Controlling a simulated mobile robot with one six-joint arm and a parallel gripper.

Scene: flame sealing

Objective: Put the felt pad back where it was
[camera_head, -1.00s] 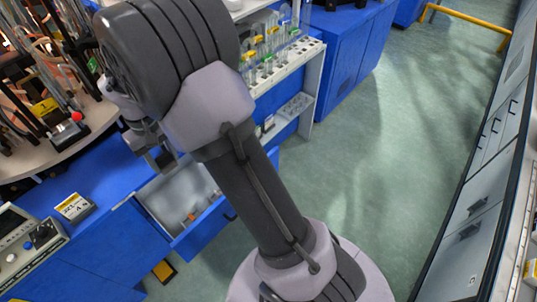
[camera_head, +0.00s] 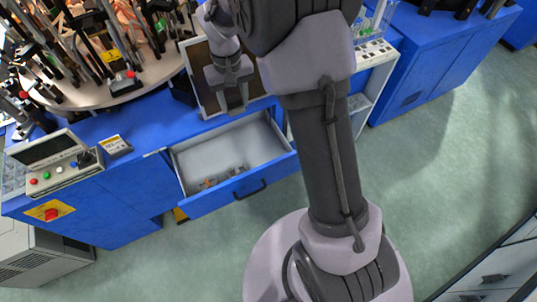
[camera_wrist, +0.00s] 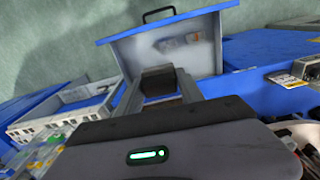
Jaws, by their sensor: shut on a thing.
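My gripper (camera_wrist: 159,88) is shut on a small dark block, which looks like the felt pad (camera_wrist: 158,79), held between the two fingers in the wrist view. In the head view my gripper (camera_head: 234,98) hangs fingers-down near the back edge of the open drawer (camera_head: 278,158); the pad cannot be made out there. The drawer (camera_wrist: 135,47) lies beyond the fingers in the wrist view, its black handle at the far side. A few small items (camera_head: 222,178) lie on the drawer's floor near its front. The pad appears above the drawer, not touching its floor.
A framed panel (camera_head: 205,75) stands behind my gripper. A round turntable (camera_head: 125,92) crowded with burners and tubing is at the back left. A control box (camera_head: 58,165) and a small label sign (camera_head: 115,145) sit on the blue bench. A white rack shelf (camera_head: 372,52) stands right of the drawer.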

